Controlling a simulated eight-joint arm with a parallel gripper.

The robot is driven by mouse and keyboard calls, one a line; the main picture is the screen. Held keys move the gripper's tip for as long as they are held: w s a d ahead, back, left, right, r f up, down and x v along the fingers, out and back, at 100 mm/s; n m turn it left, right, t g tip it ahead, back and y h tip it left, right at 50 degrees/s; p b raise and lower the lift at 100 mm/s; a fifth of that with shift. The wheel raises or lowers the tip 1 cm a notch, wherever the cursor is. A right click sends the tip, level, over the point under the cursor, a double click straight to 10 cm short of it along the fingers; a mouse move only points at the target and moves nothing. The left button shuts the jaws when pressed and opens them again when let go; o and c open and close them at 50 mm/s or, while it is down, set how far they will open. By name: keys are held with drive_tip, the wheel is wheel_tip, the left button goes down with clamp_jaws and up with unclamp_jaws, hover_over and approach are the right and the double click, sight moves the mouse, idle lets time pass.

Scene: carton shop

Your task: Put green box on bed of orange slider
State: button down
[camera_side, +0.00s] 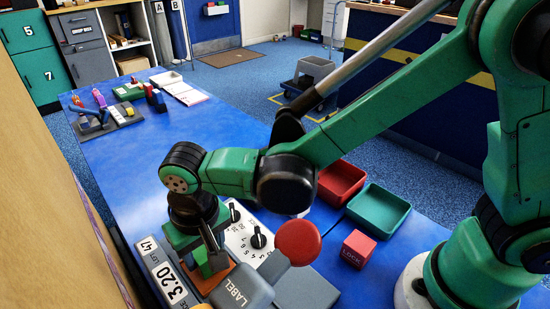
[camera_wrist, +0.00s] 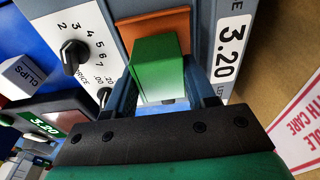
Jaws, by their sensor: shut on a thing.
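My gripper (camera_wrist: 166,88) is shut on the green box (camera_wrist: 158,66), with one finger on either side of it. In the wrist view the orange slider (camera_wrist: 152,22) shows behind the box, along its far edge and sides. In the side view my gripper (camera_side: 203,250) points down over the grey machine, and the green box (camera_side: 203,269) is partly hidden by a finger. The orange slider (camera_side: 215,280) shows just below and beside the box. I cannot tell whether the box touches the slider.
The machine carries a dial panel (camera_side: 254,240), a red round knob (camera_side: 298,242), a LABEL part (camera_side: 240,292) and a 3.20 display (camera_side: 170,283). Right of it are a red tray (camera_side: 341,182), a teal tray (camera_side: 379,210) and a red LOCK box (camera_side: 358,249). The blue table's middle is clear.

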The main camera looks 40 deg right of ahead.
drive_tip(key=shift+f, duration=0.3)
drive_tip(key=shift+f, duration=0.15)
drive_tip(key=shift+c, duration=1.4)
unclamp_jaws()
wheel_tip(320, 180, up, 12)
drive_tip(key=s, duration=0.1)
drive_tip(key=s+d+f+t, duration=0.1)
drive_tip(key=d+t, duration=0.4)
drive_tip(key=d, duration=1.6)
drive_tip(key=shift+s+d+f+t, duration=0.2)
drive_tip(key=shift+s+f+t, duration=0.2)
drive_tip(key=shift+f, duration=0.1)
